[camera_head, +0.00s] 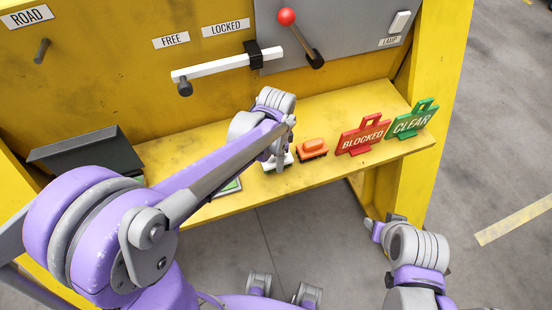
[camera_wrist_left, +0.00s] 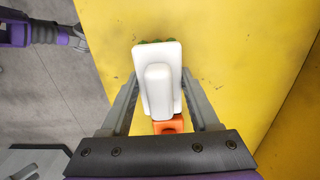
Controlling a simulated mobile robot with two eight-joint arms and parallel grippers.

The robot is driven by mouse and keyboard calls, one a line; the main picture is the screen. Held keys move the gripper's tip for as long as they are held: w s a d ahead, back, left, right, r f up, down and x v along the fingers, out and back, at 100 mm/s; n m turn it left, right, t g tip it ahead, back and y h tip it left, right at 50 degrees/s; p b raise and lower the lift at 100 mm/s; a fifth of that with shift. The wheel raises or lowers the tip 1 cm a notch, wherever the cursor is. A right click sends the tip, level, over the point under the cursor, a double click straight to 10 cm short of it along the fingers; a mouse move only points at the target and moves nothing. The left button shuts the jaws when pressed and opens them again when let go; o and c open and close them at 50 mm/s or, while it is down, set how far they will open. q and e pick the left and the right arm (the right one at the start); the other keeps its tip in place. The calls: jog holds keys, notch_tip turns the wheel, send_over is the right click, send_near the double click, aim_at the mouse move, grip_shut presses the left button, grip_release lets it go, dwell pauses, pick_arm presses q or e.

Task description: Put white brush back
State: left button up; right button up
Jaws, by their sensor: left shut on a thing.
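The white brush (camera_wrist_left: 160,85) is a white block with a raised rounded grip; a little green shows at its far edge in the left wrist view. My left gripper (camera_wrist_left: 158,98) is shut on it, with a grey finger on each side. In the head view the white brush (camera_head: 288,160) is mostly hidden by my left gripper (camera_head: 278,160), low at the shelf's front part. I cannot tell whether it touches the shelf. My right gripper (camera_head: 374,229) is in front of the shelf at the right, away from the brush; its jaws are unclear.
An orange brush (camera_head: 313,146) stands just right of the white brush on the yellow shelf (camera_head: 345,105). Red BLOCKED (camera_head: 362,136) and green CLEAR (camera_head: 412,121) signs stand further right. A dark tray (camera_head: 85,155) is at the left. A white lever bar (camera_head: 225,63) crosses the panel above.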

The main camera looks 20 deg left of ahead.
pick_arm(q)
jog(key=shift+f, duration=0.55)
jog(key=shift+f, duration=0.1)
jog(key=o, duration=1)
jog(key=shift+f, duration=0.15)
jog(key=o, duration=0.5)
jog(key=shift+c, duration=0.2)
